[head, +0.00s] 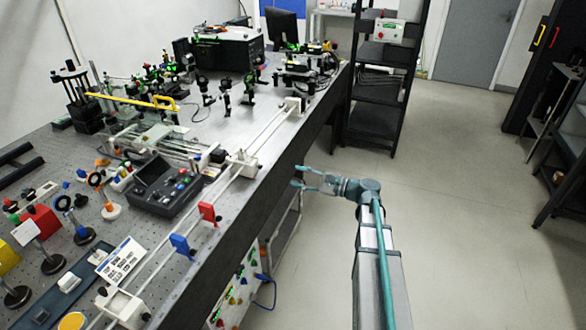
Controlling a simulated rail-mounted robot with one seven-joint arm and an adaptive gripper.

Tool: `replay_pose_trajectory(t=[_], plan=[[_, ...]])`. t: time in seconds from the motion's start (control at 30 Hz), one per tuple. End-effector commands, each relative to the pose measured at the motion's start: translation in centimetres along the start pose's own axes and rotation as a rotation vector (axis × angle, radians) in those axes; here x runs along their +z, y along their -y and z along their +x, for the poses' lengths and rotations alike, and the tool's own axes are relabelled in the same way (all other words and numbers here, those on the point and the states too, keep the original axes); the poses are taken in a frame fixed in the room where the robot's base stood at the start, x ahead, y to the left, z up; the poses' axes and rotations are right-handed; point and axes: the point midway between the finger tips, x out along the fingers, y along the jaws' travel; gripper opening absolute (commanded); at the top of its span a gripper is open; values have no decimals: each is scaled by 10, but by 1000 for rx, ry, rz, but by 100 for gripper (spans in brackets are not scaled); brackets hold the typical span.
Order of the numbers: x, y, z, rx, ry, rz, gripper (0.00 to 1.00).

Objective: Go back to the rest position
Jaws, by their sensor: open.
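My gripper (303,178) is at the end of my teal and grey arm, right of the bench's front edge. Its fingers point left toward the bench and are spread apart. Nothing shows between them. It appears to be over the floor beside the bench, apart from the things on top; its exact height is hard to tell.
The optical bench (262,200) fills the left side. A black shelf rack (378,115) stands behind. The floor (470,220) at right is clear.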

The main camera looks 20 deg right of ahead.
Motion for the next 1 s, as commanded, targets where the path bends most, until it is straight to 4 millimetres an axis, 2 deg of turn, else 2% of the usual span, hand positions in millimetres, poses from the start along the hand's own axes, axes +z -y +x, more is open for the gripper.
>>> replay_pose_trajectory(t=[0.23, 0.37, 0.4, 0.47, 0.6, 0.67, 0.7, 0.87, 0.9, 1.0], plan=[[-3, -2, 0, 9, -12, -58, 42], [-19, -26, -3, 111, -97, -180, 42], [-27, -39, -6, 159, -133, -221, 42], [-44, -71, -12, 254, -188, -279, 42], [-78, -162, -24, 508, -265, -382, 42], [-89, -202, -30, 620, -279, -417, 42], [-95, -229, -36, 696, -284, -440, 42], [-108, -336, -66, 1006, -260, -519, 42], [-109, -361, -75, 1084, -244, -539, 42], [-108, -419, -100, 1267, -193, -579, 42]])
